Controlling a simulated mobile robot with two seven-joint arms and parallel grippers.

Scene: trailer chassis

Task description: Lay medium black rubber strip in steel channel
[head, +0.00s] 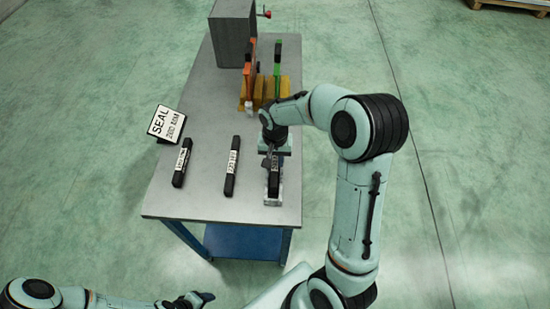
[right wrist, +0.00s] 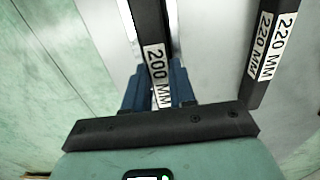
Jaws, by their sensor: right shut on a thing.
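The black rubber strip labelled 200 MM (right wrist: 154,45) is between the blue fingers of my right gripper (right wrist: 160,88), which is shut on it. In the head view my right gripper (head: 273,156) holds this strip (head: 274,176) at the table's front right. The pale steel channel (head: 273,201) lies under and along the strip. Its bright edges (right wrist: 131,22) show beside the strip in the right wrist view. I cannot tell whether the strip is seated or just above it. My left gripper (head: 201,298) is low at the bottom left, away from the table; its jaws are unclear.
A strip labelled 220 MM (right wrist: 270,45) lies left of the channel, also in the head view (head: 232,166). Another black strip (head: 182,163) lies farther left. A sign reads SEAL 200 MM (head: 166,123). Orange and green tools (head: 278,70) and a grey box (head: 231,32) stand behind.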

